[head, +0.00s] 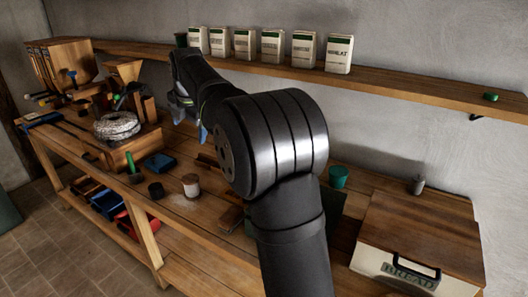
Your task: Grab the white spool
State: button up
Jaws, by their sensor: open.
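A small white cylinder with a brown top, which looks like the white spool (190,187), stands upright near the front edge of the workbench (185,215). My gripper (189,119) is above the back of the bench, higher than the spool and apart from it. Its jaws are open and appear empty. My large dark arm joint hides part of the bench to the right of the spool.
A small dark cylinder (156,190) stands just left of the spool, with a blue tray (159,164) behind it. Millstones (117,125) sit further left. A teal cup (338,176) and a bread box (415,245) are at right. Flour packets line the shelf (400,83).

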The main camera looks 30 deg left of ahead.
jog(key=m, duration=2.6)
send_near(190, 179)
jog(key=shift+t+h, duration=0.3)
jog(key=shift+h, duration=0.1)
jog(key=x, duration=0.4)
jog(key=s+x, duration=0.1)
jog(key=x, duration=0.1)
jog(key=shift+a+f, duration=0.1)
jog(key=shift+x, duration=3.1)
jog(key=shift+w+a, duration=0.15)
jog(key=c, duration=1.1)
